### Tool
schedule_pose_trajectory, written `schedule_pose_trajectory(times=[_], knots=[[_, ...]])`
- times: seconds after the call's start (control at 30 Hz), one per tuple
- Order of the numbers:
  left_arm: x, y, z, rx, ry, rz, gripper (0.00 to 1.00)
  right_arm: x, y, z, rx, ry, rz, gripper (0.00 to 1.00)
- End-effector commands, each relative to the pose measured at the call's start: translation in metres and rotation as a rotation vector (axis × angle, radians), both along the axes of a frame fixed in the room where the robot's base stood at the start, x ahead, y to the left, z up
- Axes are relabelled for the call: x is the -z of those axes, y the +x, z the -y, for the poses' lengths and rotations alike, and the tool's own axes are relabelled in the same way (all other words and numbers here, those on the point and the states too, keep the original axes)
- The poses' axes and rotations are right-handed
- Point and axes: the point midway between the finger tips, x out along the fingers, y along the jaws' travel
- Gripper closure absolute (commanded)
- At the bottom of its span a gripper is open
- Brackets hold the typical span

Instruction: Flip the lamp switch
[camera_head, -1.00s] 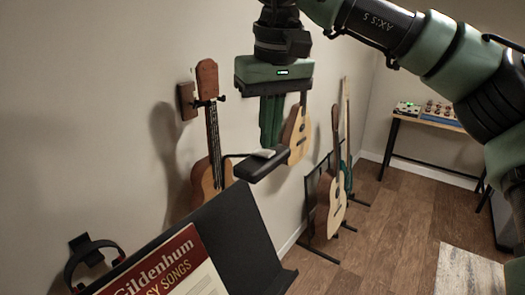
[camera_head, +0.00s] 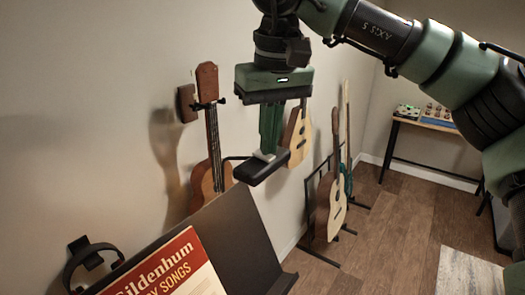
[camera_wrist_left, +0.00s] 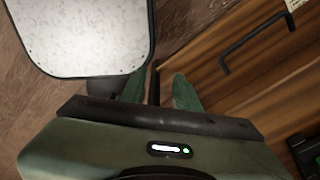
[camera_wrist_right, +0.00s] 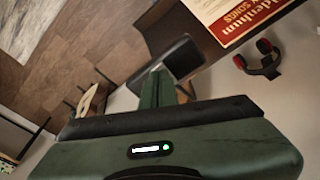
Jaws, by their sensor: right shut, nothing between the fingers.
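The lamp (camera_head: 260,172) is a flat black head on a thin bent arm, by the upper edge of the music stand (camera_head: 235,235). A small pale piece, perhaps its switch, shows on top at the fingertips. My right gripper (camera_head: 268,150) points down, shut and empty, with its tips at the lamp head; I cannot tell whether they touch. In the right wrist view the dark lamp head (camera_wrist_right: 182,58) lies just beyond the fingers (camera_wrist_right: 157,88). My left gripper (camera_wrist_left: 157,90) is open, its fingers apart, and shows only in the left wrist view.
A red and cream songbook (camera_head: 175,268) rests on the stand. Headphones (camera_head: 88,262) hang on the wall at lower left. A guitar (camera_head: 208,175) hangs behind the lamp; others stand farther back. A wooden drawer front (camera_wrist_left: 245,65) and white speckled panel (camera_wrist_left: 85,35) are near my left gripper.

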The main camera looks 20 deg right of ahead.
Motion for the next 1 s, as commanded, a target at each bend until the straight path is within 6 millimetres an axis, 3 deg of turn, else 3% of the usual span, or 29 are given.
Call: schedule_pose_trajectory(times=[0.57, 1.0], knots=[[-0.05, 0.0, 0.0, 0.0, 0.0, 0.0, 0.68, -0.048, 0.0, 0.0, -0.001, 0.001, 0.0, 1.0], [-0.048, 0.0, 0.0, 0.0, 0.001, 0.0, 0.68, -0.067, 0.0, 0.0, -0.001, 0.0, -0.001, 1.0]])
